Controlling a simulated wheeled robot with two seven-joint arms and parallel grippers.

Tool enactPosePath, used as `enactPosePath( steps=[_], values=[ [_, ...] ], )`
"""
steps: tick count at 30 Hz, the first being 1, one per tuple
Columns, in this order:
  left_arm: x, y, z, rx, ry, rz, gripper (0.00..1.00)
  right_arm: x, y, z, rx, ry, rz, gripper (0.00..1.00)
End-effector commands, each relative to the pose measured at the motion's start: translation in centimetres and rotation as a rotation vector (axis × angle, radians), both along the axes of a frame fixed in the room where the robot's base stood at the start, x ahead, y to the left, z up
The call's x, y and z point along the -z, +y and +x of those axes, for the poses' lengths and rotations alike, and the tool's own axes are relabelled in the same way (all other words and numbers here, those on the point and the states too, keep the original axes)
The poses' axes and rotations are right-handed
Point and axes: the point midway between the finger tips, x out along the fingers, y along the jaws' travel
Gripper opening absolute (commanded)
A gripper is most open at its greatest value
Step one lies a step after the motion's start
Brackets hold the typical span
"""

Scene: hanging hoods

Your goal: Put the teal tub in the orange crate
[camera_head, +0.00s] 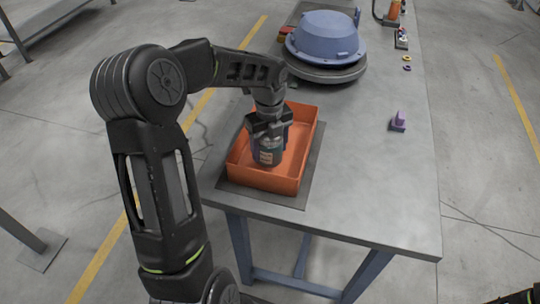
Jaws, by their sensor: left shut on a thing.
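The orange crate (264,179) sits on a dark mat near the front left of the table. The teal tub (268,156) is a small dark teal container with an orange and white label. It is inside the crate's outline, upright, below my left gripper (268,132). My left gripper points down and is shut on the tub's top. The gripper hides the tub's upper part. I cannot tell whether the tub touches the crate floor. My right gripper is not in view.
A blue hood (324,36) rests on a dark round base at the back of the table. A small purple piece (398,121) stands to the right. Small coloured parts lie near the back right edge. The table's front right is clear.

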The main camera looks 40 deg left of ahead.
Motion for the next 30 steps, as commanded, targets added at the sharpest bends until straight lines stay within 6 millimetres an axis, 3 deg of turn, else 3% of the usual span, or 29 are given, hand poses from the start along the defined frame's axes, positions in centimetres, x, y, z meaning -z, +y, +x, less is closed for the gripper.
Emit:
enactPosePath(
  steps=[11, 21, 30],
  values=[
    [0.5, 0.0, 0.1, 0.000, -0.002, 0.000, 0.01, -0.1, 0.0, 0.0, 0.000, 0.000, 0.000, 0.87],
    [4.1, 0.0, 0.0, -0.001, -0.002, -0.001, 0.01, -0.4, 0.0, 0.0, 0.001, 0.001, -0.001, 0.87],
    [4.2, 0.0, 0.1, -0.001, -0.002, 0.000, 0.01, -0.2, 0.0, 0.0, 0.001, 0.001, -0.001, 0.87]
  ],
)
